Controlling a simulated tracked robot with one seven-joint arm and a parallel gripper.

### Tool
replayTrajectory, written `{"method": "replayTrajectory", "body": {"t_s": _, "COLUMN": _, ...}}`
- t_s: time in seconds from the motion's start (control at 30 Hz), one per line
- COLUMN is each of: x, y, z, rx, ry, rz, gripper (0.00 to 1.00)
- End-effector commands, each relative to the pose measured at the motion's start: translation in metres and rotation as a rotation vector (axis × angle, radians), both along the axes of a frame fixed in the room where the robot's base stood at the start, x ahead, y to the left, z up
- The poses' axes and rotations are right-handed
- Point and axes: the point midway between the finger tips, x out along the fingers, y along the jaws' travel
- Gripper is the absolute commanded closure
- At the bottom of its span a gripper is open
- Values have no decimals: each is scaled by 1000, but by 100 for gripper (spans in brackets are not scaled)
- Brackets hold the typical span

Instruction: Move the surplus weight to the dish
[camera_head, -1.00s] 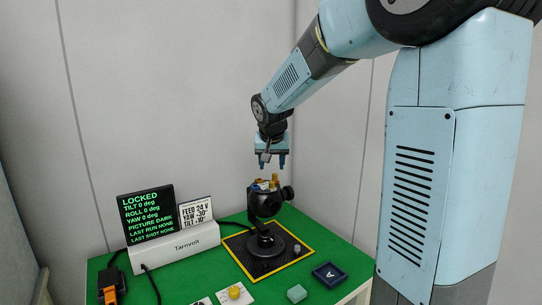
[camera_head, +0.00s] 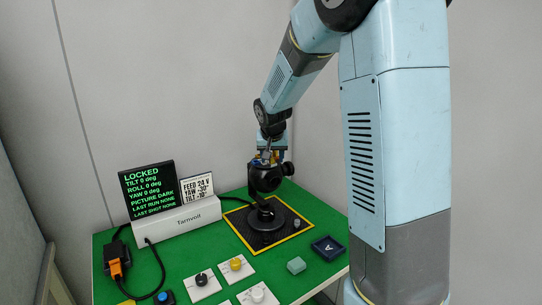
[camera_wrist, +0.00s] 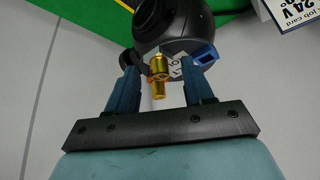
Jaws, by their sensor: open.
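The gimbal camera (camera_head: 266,180) is a black ball-shaped head on a round base. A brass weight (camera_wrist: 158,76) with a stem stands on the head in the wrist view. My gripper (camera_head: 269,158) is over the top of the head, pointing down. In the wrist view my gripper (camera_wrist: 160,72) is open, with one blue finger on each side of the brass weight; contact is not visible. A small dark blue square dish (camera_head: 328,247) with a light mark lies at the table's right edge. I cannot tell whether it is the dish meant.
The green table (camera_head: 205,255) carries a black mat (camera_head: 243,228) with a yellow border under the gimbal. A console (camera_head: 178,226) with a screen reading LOCKED stands left.

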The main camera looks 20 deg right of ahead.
Motion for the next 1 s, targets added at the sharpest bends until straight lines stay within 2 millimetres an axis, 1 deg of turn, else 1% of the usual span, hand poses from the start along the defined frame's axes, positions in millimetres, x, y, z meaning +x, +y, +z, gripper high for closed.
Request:
{"method": "replayTrajectory", "body": {"t_s": 0.07, "x": 0, "y": 0, "z": 0, "rx": 0, "ry": 0, "rz": 0, "gripper": 49}}
{"method": "replayTrajectory", "body": {"t_s": 0.6, "x": 0, "y": 0, "z": 0, "rx": 0, "ry": 0, "rz": -1, "gripper": 100}}
{"method": "replayTrajectory", "body": {"t_s": 1.0, "x": 0, "y": -1, "z": 4, "rx": 0, "ry": -1, "rz": -1, "gripper": 100}}
